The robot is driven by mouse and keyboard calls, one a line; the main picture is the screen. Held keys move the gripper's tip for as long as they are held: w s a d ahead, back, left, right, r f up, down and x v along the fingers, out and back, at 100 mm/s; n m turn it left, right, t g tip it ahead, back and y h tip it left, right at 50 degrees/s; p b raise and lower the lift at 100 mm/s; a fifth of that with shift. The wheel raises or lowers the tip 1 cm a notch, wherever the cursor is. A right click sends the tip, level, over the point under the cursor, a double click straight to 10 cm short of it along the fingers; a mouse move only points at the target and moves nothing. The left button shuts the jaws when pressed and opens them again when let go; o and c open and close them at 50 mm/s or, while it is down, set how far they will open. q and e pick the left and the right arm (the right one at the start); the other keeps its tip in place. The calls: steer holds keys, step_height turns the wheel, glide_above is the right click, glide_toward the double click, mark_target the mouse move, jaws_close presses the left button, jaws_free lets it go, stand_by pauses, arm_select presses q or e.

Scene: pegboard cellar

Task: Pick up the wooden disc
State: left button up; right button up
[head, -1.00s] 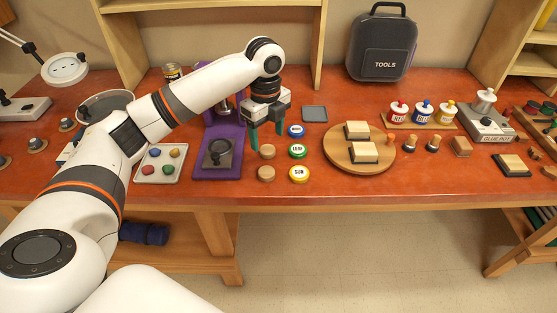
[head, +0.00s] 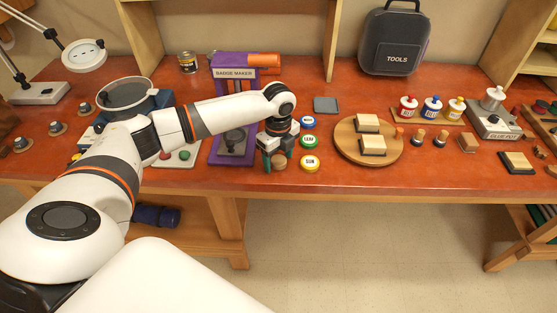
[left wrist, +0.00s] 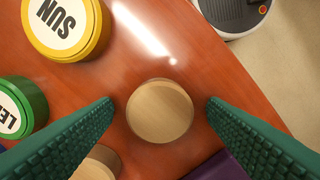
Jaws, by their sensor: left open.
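A round, pale wooden disc (left wrist: 160,110) lies flat on the red-brown bench top, between my left fingertips in the left wrist view; it also shows in the head view (head: 279,162). My left gripper (left wrist: 158,106) is open with its green fingers on either side of this disc, a gap showing on both sides. In the head view the left gripper (head: 279,158) points down just above the bench. A second wooden disc (left wrist: 97,165) is partly hidden behind the left finger in the wrist view. My right gripper is not in view.
The yellow SUN badge (head: 310,163), green LEAF badge (head: 309,141) and a blue badge (head: 308,122) lie just right of the gripper. The purple badge maker (head: 233,103) stands to its left. A round board (head: 393,155) with stamp blocks is further right. The bench's front edge is close.

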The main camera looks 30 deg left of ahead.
arm_select(q)
steer(key=shift+c, duration=0.8)
steer(key=c, duration=0.9)
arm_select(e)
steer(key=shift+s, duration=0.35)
arm_select(q)
steer(key=shift+r, duration=0.1)
